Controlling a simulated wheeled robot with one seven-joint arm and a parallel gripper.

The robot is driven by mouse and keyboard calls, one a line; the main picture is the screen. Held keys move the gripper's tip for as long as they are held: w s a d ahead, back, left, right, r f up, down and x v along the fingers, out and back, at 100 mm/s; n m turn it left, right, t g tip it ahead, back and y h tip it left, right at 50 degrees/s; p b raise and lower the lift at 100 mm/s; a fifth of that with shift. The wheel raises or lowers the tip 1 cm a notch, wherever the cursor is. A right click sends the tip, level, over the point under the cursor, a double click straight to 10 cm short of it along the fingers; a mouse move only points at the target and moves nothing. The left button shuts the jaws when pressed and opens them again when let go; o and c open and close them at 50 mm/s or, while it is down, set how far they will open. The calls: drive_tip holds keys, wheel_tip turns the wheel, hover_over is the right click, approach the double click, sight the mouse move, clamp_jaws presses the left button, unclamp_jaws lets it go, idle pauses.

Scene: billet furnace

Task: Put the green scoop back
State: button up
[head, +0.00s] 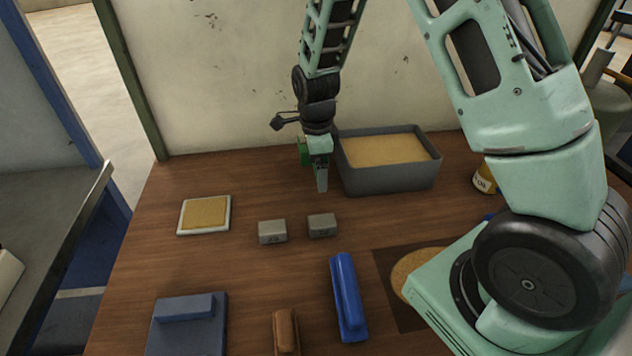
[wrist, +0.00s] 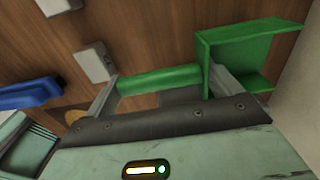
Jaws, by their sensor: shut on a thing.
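The green scoop (wrist: 244,52) shows in the wrist view, with its open box-shaped end at the upper right and its handle (wrist: 160,80) between the fingers. My gripper (wrist: 165,85) is shut on the handle. In the head view my gripper (head: 321,175) points down over the table, just left of the grey bin of sand-coloured material (head: 388,181). Only a small green piece of the scoop (head: 304,152) shows there behind the gripper; the rest is hidden. I cannot tell whether the scoop touches the table.
Two small grey blocks (head: 272,232) (head: 322,225) lie in front of the gripper. A white tray with a tan fill (head: 180,229) is at the left. A blue bar (head: 347,297), a brown handled tool (head: 286,332) and a blue-grey block (head: 186,335) lie nearer. A yellow-labelled container (head: 484,181) stands right of the bin.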

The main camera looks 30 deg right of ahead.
sight(318, 196)
drive_tip(key=shift+f+p, duration=0.5)
drive_tip(key=shift+f, duration=2.6)
